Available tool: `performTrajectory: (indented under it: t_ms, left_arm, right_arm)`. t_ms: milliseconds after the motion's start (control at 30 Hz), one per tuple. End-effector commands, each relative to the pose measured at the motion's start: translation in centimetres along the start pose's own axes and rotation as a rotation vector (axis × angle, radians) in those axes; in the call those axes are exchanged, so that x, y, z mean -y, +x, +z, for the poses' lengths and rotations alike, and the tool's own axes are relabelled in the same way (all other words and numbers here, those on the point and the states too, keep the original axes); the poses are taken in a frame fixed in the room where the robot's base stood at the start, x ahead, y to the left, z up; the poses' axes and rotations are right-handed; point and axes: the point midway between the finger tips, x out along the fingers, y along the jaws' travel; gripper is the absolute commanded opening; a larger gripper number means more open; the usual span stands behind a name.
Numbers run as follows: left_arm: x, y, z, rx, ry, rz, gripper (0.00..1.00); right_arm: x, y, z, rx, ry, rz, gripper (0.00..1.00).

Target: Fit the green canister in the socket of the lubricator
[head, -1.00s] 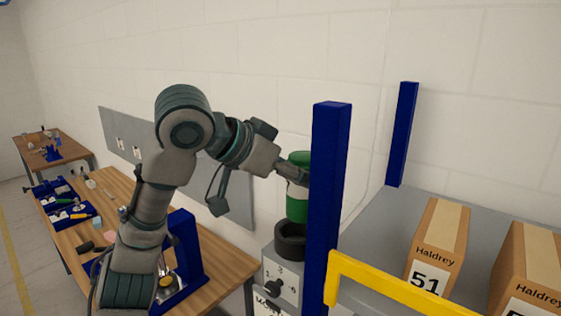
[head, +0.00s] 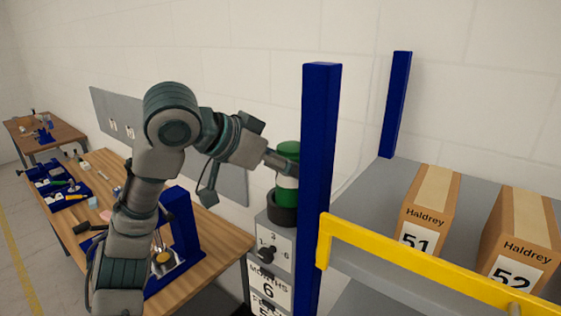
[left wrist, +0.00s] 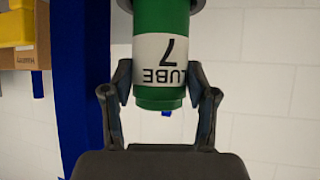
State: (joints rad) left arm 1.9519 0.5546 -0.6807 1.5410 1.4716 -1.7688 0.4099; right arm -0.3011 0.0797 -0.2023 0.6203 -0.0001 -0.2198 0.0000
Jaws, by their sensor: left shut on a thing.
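The green canister (head: 288,149) has a white band and is partly hidden by a blue post in the head view. In the left wrist view the canister (left wrist: 160,20) shows upside down, with "LUBE 7" on its band. My left gripper (left wrist: 159,80) is shut around it at the band. The lubricator (head: 277,243) is a grey box with a dial and a dark round socket (head: 281,210) on top. The canister is upright, its lower end at the socket's mouth. I cannot tell how deep it sits. My right gripper is out of view.
A blue shelf post (head: 319,170) stands close on the right of the canister. A yellow rail (head: 420,272) fronts the shelf, which holds cartons 51 (head: 428,212) and 52 (head: 518,245). A wooden bench (head: 215,250) with blue fixtures lies to the left.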

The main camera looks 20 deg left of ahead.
Motion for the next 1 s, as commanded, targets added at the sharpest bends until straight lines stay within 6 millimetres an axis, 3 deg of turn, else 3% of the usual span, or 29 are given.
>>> performTrajectory:
  t_ms: [467,1000]
  left_arm:
    - [0.0,0.2,0.2,-0.003,0.000,0.001,0.00]
    - [0.0,0.8,1.1,-0.003,0.000,0.001,0.00]
  right_arm:
    - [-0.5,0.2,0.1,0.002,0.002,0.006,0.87]
    - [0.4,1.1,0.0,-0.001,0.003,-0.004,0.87]
